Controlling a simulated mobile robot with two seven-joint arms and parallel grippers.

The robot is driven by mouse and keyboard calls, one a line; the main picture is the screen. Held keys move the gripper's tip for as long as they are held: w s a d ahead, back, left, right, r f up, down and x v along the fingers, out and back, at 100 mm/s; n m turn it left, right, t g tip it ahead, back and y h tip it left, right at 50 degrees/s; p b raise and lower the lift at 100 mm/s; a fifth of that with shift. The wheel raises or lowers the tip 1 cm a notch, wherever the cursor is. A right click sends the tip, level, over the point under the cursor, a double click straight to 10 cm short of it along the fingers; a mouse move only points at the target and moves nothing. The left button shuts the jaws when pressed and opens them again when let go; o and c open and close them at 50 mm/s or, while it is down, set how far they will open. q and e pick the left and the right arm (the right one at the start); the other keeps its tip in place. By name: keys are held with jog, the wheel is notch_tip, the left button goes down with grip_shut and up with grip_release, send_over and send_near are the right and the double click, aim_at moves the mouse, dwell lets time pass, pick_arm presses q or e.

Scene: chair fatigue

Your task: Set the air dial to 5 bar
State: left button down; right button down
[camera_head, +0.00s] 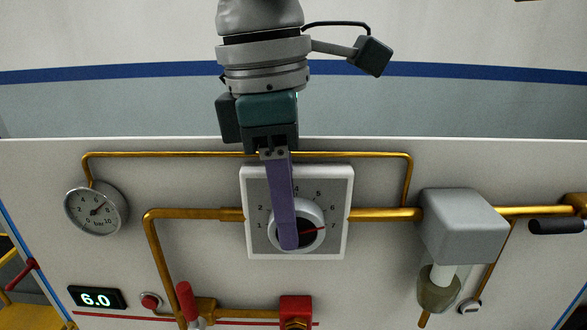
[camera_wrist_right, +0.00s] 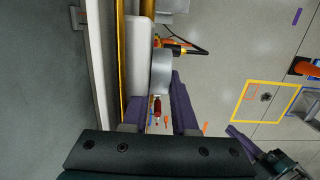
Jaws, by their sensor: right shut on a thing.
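The air dial is a white square plate (camera_head: 343,190) with numbers around a round grey knob (camera_head: 312,212). The knob's red pointer line points right, close to the 7. My right gripper (camera_head: 289,240) comes down from above with its purple fingers over the knob and hides part of the scale. It is shut on the knob, which also shows between the fingers in the wrist view (camera_wrist_right: 160,72). A digital display (camera_head: 96,298) reads 6.0. A round bar gauge (camera_head: 96,208) has its needle toward the upper right.
Brass pipes (camera_head: 185,214) run across the panel on both sides of the dial. A grey block with a bowl (camera_head: 465,225) stands to the right. A red-handled lever (camera_head: 187,302), a red button (camera_head: 151,301) and a red block (camera_head: 296,308) sit below.

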jog(key=c, duration=1)
grip_release()
jog(key=r, duration=0.6)
jog(key=a+r+b, duration=0.1)
jog(key=r, duration=0.3)
